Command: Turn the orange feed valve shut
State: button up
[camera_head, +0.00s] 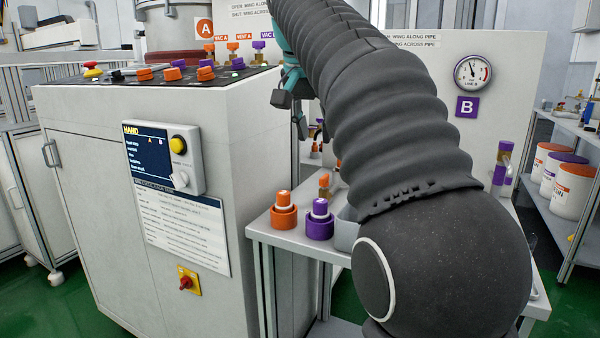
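My arm crosses the middle of the view and hides much of the white valve panel (440,65) behind it. The panel's printed text says open is wing along pipe and shut is wing across pipe. A teal and dark part at the arm's far end looks like my gripper (287,88); its fingers are mostly hidden, so I cannot tell open from shut. A small orange fitting (325,182) shows left of the arm, partly covered. I cannot tell whether it is the feed valve or how its wing stands. A purple-topped fitting (503,160) stands right of the arm.
An orange-capped piece (284,212) and a purple-capped piece (320,222) stand on the bench's (262,232) left corner. A white cabinet (85,200) with a control box (165,160) fills the left. A gauge (472,73) is above label B. Tubs (572,190) stand on right shelving.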

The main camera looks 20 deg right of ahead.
aim_at(322, 177)
jog(key=shift+m, duration=0.4)
jog(key=b+x, duration=0.1)
jog(key=x, duration=0.3)
jog(key=w+b+x, duration=0.1)
jog(key=b+x, duration=0.1)
jog(key=x, duration=0.3)
jog(key=w+b+x, duration=0.1)
jog(key=x, duration=0.3)
jog(key=shift+w+d+r, duration=0.1)
jog(key=shift+d, duration=0.35)
grip_shut()
